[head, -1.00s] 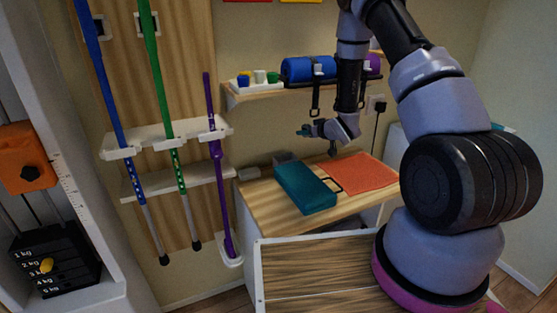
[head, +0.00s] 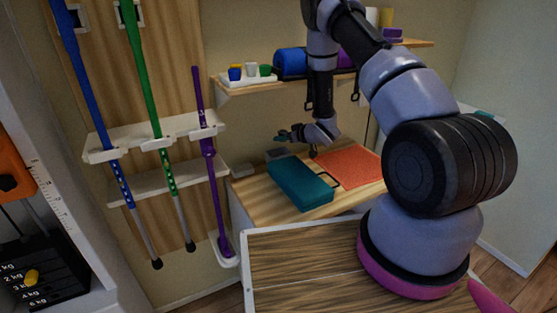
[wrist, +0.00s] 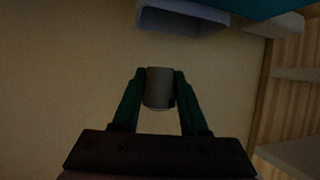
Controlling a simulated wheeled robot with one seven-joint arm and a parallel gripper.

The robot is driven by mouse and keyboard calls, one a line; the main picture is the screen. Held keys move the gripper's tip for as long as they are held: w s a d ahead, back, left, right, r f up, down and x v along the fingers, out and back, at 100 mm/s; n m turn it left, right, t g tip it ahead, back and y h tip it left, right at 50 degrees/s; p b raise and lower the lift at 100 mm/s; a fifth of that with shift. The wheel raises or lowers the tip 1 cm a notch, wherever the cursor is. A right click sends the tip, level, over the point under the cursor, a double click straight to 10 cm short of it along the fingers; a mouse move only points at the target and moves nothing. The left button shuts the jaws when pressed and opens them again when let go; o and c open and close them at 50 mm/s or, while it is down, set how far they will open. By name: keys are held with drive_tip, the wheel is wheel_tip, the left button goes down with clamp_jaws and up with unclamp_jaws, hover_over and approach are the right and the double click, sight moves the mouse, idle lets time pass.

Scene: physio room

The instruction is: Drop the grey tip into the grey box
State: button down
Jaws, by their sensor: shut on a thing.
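My gripper (head: 284,136) is above the back left part of the wooden cabinet in the head view. In the wrist view its two dark green fingers (wrist: 160,95) are shut on the grey tip (wrist: 158,88), a short grey cylinder. The grey box (head: 275,154) stands behind the teal case, partly hidden by it, below my gripper and slightly to its left. The box also shows at the top of the wrist view (wrist: 180,20), apart from the held tip.
The teal case (head: 300,184) and an orange mat (head: 348,167) lie on the cabinet top (head: 262,187). Blue, green and purple poles stand in a rack (head: 180,124) at left.

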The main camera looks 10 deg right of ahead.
drive_tip(key=shift+f, duration=0.8)
drive_tip(key=shift+c, duration=1.8)
unclamp_jaws()
drive_tip(key=v, duration=1.1)
drive_tip(key=shift+f, duration=0.1)
